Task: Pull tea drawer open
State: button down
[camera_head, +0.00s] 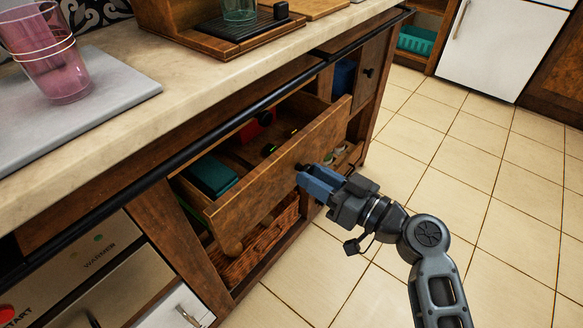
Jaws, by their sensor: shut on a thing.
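The wooden drawer (262,178) sits under the counter and is pulled partly out. Its front stands clear of the cabinet face and tilts across the picture. Inside it I see a teal box (209,175) at the left and small red and dark items farther right. My gripper (302,172) is at the middle of the drawer front, shut on its small dark knob. The knob is mostly hidden by the blue fingers. The back of the drawer is hidden under the counter.
A black rail (232,122) runs along the counter edge above the drawer. A wicker basket (258,250) is on the shelf below. Pink cups (52,62) stand on a grey board at the left. The tiled floor (450,190) at the right is clear.

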jog(key=b+v, duration=0.2)
jog(key=v, duration=0.9)
jog(key=c, duration=0.8)
grip_release()
jog(key=v, duration=0.7)
jog(key=shift+s+d+f, duration=0.1)
jog(key=shift+s+d, duration=0.2)
